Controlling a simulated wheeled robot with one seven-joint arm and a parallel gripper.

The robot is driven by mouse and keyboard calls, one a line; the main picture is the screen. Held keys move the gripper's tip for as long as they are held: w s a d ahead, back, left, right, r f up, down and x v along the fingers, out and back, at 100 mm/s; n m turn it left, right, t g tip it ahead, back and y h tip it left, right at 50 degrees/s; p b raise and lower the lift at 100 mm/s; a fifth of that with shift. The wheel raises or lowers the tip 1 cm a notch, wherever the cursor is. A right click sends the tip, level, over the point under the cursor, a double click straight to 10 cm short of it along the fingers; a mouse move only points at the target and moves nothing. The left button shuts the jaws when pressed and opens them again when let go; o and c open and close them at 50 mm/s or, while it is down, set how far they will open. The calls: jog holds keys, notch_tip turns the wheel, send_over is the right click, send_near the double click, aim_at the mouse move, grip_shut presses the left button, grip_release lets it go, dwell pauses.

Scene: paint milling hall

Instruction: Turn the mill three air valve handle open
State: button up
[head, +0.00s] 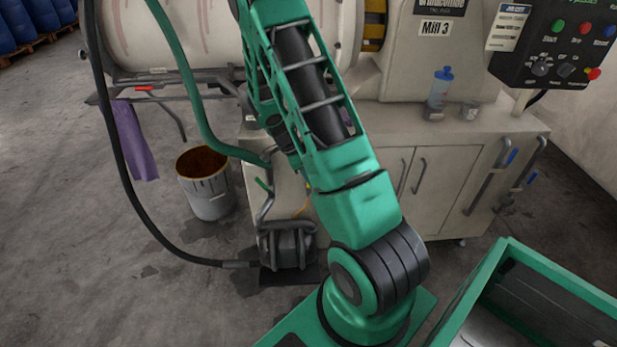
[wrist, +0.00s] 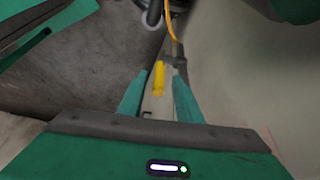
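The mill (head: 400,75) carries a "Mill 3" label in the head view and stands on a pale cabinet. In the wrist view a yellow handle (wrist: 158,80), which looks like the air valve handle, lies lengthwise between the two green fingers of my gripper (wrist: 160,74). The fingers are apart, with a gap visible on each side of the handle, so no grip on it shows. A yellow hose (wrist: 172,22) runs beyond it near a dark fitting (wrist: 174,60). In the head view my arm hides the gripper and the yellow handle.
A grey pump (head: 286,245) with a black hose sits on the floor. A bucket (head: 204,183) stands left of the cabinet (head: 450,175). A blue-capped bottle (head: 439,90) and a cup (head: 470,110) are on its top. A control panel (head: 560,45) is at upper right.

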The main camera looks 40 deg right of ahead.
jog(key=v, duration=1)
jog(key=shift+a+r, duration=0.15)
jog(key=shift+r, duration=0.2)
jog(key=shift+w, duration=0.1)
jog(key=s+a+r+n+y, duration=0.2)
jog(key=s+a+r+n, duration=0.2)
jog(key=s+r+n, duration=0.65)
jog(key=s+a+r+n+t+y, duration=0.1)
jog(key=s+a+r+n, duration=0.2)
jog(key=s, duration=0.6)
jog(key=s+a+r+n+t+y, duration=0.1)
jog(key=s+a+r+n, duration=0.3)
jog(key=s, duration=0.5)
jog(key=shift+a+r, duration=0.3)
jog(key=shift+r, duration=0.05)
